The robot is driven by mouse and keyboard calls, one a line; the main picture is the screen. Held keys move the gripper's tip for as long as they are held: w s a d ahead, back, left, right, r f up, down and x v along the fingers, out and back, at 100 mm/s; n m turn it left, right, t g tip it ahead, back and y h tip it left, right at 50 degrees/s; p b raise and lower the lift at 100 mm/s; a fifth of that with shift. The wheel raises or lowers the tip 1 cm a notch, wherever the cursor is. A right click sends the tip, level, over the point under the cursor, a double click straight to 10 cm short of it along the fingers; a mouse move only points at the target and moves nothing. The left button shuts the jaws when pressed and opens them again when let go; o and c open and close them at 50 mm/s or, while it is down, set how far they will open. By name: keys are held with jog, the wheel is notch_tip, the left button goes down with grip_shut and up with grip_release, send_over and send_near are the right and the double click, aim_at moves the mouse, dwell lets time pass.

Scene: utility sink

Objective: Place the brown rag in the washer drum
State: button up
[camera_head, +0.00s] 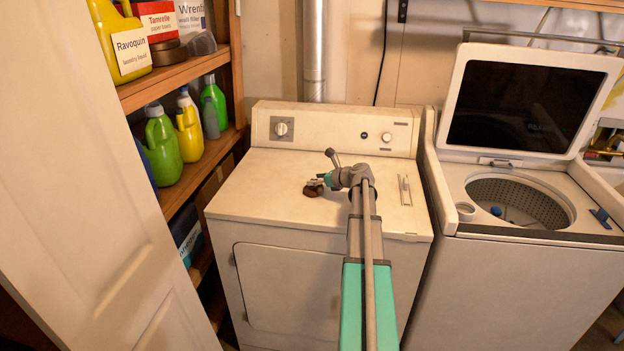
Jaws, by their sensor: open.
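A small brown bundle, which looks like the brown rag (313,190), lies on the white top of the dryer (265,190), left of its middle. My gripper (319,182) is open, right at the rag, and overlaps it in this view. I cannot tell whether the fingers touch the rag or are around it. The washer stands to the right with its lid raised (575,62). Its open drum (540,200) shows a perforated grey wall, and a small blue thing (496,211) shows at its left side.
A thin pale item (405,190) lies on the dryer top, right of my arm. Wooden shelves (180,78) with bottles and boxes stand at left, beside a white door (80,200). The dryer's control panel (335,130) rises behind. A blue item (600,217) lies at the washer's right rim.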

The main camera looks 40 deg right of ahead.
jog(key=p+v, duration=0.3)
jog(key=v, duration=0.7)
jog(key=shift+w, duration=0.1)
dwell(0.5)
jog(key=w+a+f+n+g, duration=0.1)
jog(key=a+n, duration=0.1)
jog(key=a, duration=0.3)
jog(key=w+a+f+n+g+y, duration=0.1)
jog(key=a+n, duration=0.2)
jog(key=a, duration=0.2)
jog(key=w+a+f+n+g, duration=0.1)
jog(key=a+f+n+g, duration=0.1)
jog(key=a, duration=0.4)
jog(key=shift+w+n+y, duration=0.25)
jog(key=shift+n+y, duration=0.05)
jog(key=shift+n, duration=0.2)
jog(key=s+a+f+n+g+h, duration=0.1)
jog(key=s+a+f+n+g, duration=0.1)
jog(key=a+n, duration=0.6)
jog(key=s+a+f+n+g+h, duration=0.2)
jog(key=s+a+n, duration=0.4)
jog(key=a, duration=0.9)
jog(key=s+a+f+n+g+h, duration=0.2)
jog(key=s+a+f+n+g, duration=0.1)
jog(key=a+n, duration=0.8)
jog(key=shift+s+a+f+g, duration=0.2)
jog(key=shift+s+a+g, duration=0.35)
jog(key=shift+g, duration=0.55)
jog(key=shift+s+d, duration=0.1)
jog(key=shift+d, duration=0.05)
